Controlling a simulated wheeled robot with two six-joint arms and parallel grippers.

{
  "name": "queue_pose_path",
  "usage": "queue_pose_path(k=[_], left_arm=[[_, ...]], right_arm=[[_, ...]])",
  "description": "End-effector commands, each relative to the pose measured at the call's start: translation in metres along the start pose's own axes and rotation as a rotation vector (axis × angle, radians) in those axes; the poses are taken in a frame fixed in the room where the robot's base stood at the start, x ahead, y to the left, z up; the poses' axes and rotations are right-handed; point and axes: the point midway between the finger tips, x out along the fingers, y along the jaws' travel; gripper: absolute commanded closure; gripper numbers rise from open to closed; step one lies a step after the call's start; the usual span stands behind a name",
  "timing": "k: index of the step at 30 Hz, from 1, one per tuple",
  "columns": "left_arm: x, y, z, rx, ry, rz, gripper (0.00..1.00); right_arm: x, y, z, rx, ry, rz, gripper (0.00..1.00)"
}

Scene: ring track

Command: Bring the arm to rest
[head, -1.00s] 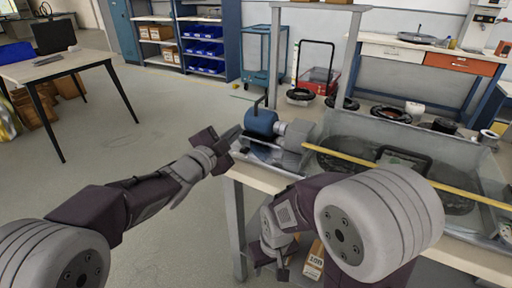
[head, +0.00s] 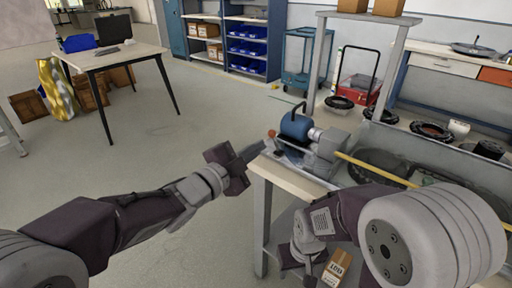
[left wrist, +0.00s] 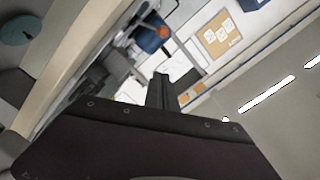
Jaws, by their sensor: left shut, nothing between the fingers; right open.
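My left gripper (head: 254,153) is shut and empty, held in the air just left of the bench corner. Its closed fingers also show in the left wrist view (left wrist: 161,90). The blue motor-like unit (head: 296,126) with a handle and an orange knob stands on the bench, right of and apart from the left gripper. My right gripper (head: 304,270) is open and hangs low in front of the bench, pointing down. My right upper arm covers part of the bench.
The bench (head: 290,180) carries a yellow rod (head: 378,170) and a clear-walled track area. A cardboard box (head: 337,268) is below it. The floor between is clear.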

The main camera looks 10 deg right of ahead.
Motion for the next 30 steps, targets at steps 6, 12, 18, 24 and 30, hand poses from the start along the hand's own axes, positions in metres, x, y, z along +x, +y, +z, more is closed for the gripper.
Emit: queue_pose_path(k=[6,12,18,24,30], left_arm=[[0.000,-0.001,0.001,0.000,-0.002,-0.002,1.00],[-0.041,-0.037,0.083,-0.063,-0.211,-0.097,1.00],[-0.148,0.018,0.221,-0.495,-0.773,-0.102,1.00],[-0.248,0.116,0.254,-0.952,-1.207,-0.068,1.00],[-0.313,0.199,0.221,-1.325,-1.540,0.001,1.00]], right_arm=[[0.000,0.000,0.000,0.000,0.000,0.000,0.49],[0.000,0.000,0.000,0.000,0.000,0.000,0.49],[0.000,0.000,0.000,0.000,0.000,0.000,0.49],[0.000,0.000,0.000,0.000,0.000,0.000,0.49],[0.000,0.000,0.000,0.000,0.000,0.000,0.49]])
